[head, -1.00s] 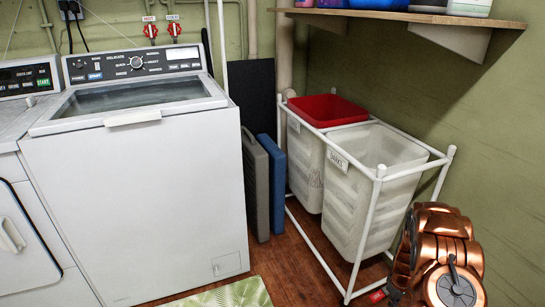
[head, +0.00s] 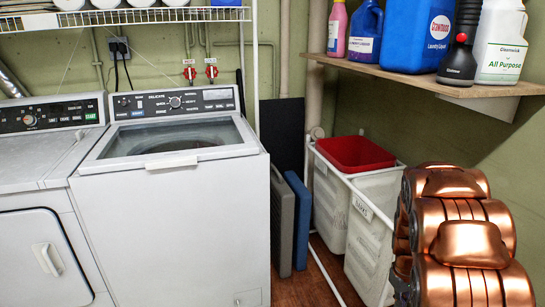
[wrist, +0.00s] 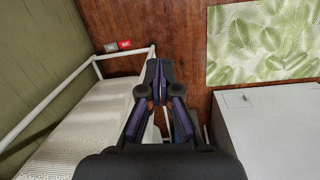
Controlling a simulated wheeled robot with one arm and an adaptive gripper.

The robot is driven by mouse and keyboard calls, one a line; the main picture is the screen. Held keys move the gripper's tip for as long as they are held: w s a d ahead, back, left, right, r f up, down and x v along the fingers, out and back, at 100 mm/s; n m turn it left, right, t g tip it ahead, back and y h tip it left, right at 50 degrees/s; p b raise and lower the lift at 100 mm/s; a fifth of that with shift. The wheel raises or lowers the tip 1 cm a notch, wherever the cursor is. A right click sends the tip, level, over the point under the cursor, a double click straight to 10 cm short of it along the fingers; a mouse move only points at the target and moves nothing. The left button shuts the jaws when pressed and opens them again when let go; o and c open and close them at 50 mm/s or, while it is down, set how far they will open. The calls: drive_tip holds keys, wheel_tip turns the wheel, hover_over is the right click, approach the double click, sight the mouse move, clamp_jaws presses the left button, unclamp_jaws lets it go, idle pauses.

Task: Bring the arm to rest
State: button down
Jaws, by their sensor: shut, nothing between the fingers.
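My gripper (wrist: 159,82) shows in the wrist view, shut and empty, with its fingertips together. It hangs over the wooden floor between the white hamper frame and the white washer. My copper arm (head: 460,240) fills the lower right of the head view.
A washer (head: 165,220) and dryer (head: 40,190) stand at left. A wooden shelf (head: 440,82) with bottles is above. A leaf-pattern mat (wrist: 262,42) lies on the floor.

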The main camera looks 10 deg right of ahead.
drive_tip(key=s+a+r+p, duration=0.3)
drive_tip(key=a+r, duration=0.5)
drive_tip(key=r, duration=0.4)
drive_tip(key=s+a+r+p, duration=0.5)
drive_tip(key=s+a+r, duration=0.3)
drive_tip(key=s+r, duration=0.2)
drive_tip(key=s+a+r+p, duration=0.5)
drive_tip(key=s+a+r, duration=0.3)
drive_tip(key=s+r, duration=0.2)
drive_tip(key=shift+s+a+r+g+y+p, duration=0.15)
drive_tip(key=shift+s+a+g+y+p, duration=0.2)
drive_tip(key=shift+s, duration=0.75)
